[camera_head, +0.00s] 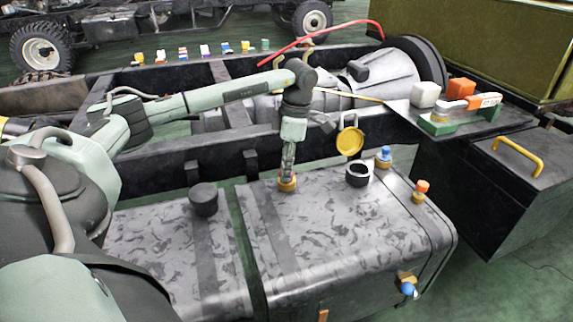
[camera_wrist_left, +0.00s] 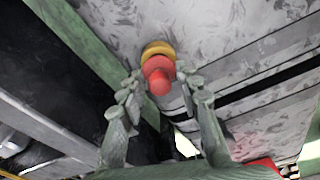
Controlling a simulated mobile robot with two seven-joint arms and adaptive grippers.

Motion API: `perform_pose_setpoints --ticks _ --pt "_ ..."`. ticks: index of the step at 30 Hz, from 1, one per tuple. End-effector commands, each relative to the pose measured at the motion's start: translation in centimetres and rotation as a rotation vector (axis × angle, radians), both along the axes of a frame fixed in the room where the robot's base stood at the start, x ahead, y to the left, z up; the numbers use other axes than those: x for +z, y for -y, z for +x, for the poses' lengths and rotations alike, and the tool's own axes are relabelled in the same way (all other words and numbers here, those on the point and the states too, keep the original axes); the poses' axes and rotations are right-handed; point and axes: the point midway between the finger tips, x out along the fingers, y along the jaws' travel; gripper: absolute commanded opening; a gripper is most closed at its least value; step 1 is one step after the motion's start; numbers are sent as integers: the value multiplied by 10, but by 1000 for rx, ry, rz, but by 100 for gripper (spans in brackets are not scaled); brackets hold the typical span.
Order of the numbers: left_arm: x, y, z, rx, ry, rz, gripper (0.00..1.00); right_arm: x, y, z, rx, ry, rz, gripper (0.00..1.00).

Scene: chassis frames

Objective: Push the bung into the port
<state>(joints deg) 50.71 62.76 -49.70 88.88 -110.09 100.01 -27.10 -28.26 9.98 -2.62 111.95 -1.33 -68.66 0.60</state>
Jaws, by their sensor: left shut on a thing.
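The red bung (camera_wrist_left: 159,78) sits at the yellow ring port (camera_wrist_left: 157,49) in the left wrist view, its knob toward the camera. I cannot tell how deep it is seated. In the head view the yellow port (camera_head: 287,184) is on top of the grey mottled tank (camera_head: 330,235). My left gripper (camera_head: 287,174) points straight down onto this port, and its fingers hide most of the bung there. In the left wrist view the left gripper (camera_wrist_left: 159,86) has one finger on each side of the bung, shut on it. My right gripper is not in view.
Near the port stand a black filler neck (camera_head: 358,174), an open yellow cap (camera_head: 350,141), a blue plug (camera_head: 384,154) and an orange plug (camera_head: 421,187). A black cap (camera_head: 204,199) is on the left. A black box (camera_head: 510,185) stands at right. The tank's front top is clear.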

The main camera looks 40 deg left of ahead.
Motion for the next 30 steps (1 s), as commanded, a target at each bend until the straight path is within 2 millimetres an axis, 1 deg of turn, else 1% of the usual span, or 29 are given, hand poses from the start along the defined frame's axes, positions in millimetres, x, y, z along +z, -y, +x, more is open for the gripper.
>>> perform_pose_setpoints --ticks 18,19,24,25,30 --pt "-16 0 0 0 0 0 9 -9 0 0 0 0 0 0" --pt "-16 0 0 0 1 -1 34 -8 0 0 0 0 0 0" --pt "-16 0 0 0 0 0 55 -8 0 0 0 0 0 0" --pt "-16 0 0 0 0 0 57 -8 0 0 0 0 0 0" --pt "-16 0 0 0 0 0 57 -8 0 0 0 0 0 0"
